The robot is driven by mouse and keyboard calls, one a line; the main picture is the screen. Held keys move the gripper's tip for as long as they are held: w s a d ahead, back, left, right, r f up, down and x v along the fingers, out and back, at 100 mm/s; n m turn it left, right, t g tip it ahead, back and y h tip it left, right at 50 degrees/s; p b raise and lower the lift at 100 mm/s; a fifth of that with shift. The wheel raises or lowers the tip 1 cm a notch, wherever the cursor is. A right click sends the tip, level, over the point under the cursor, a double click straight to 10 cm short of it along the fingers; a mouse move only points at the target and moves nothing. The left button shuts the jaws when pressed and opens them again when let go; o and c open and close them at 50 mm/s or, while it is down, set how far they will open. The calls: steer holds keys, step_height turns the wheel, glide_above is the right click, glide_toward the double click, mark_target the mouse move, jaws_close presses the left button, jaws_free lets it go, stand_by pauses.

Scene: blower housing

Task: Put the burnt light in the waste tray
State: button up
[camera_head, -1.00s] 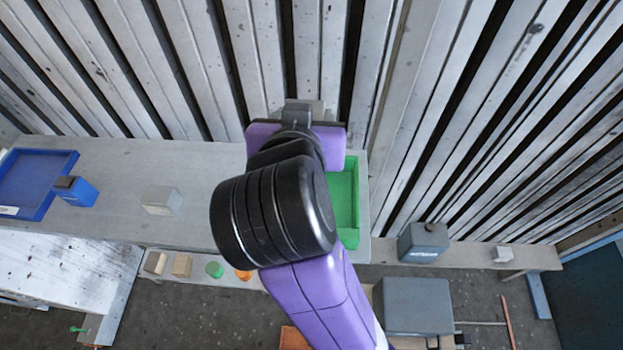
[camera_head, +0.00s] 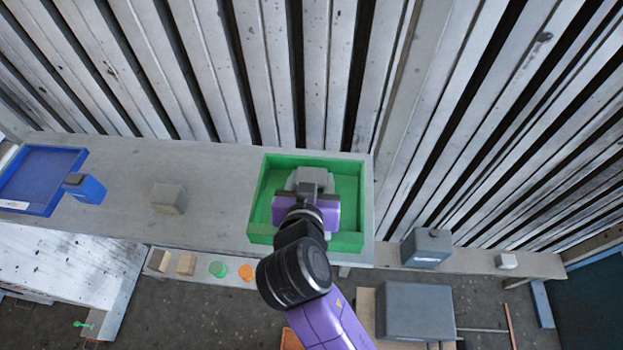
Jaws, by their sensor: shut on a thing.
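My gripper (camera_head: 309,186) is over the green tray (camera_head: 262,205) on the right end of the grey bench, within its outline in the picture. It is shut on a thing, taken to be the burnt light. A grey shape shows at the gripper's end, but I cannot tell the held thing from the gripper's own parts. I cannot tell how high it is above the tray floor. The green tray looks empty where its floor shows; no label reads on it, so its role as waste tray is not marked.
A blue tray (camera_head: 72,168) and a blue box (camera_head: 88,188) are at the left, with a grey block (camera_head: 168,198) on the bench (camera_head: 215,180). A lower ledge holds two wooden blocks (camera_head: 186,264), a green disc (camera_head: 218,269) and an orange disc (camera_head: 247,271). A grey box (camera_head: 427,247) stands right.

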steer(key=shift+f, duration=0.15)
steer(key=shift+f, duration=0.15)
steer(key=o, duration=1.4)
steer(key=shift+o, duration=0.2)
steer(key=shift+r, duration=0.2)
steer(key=b+v, duration=0.1)
steer(key=v, duration=1.1)
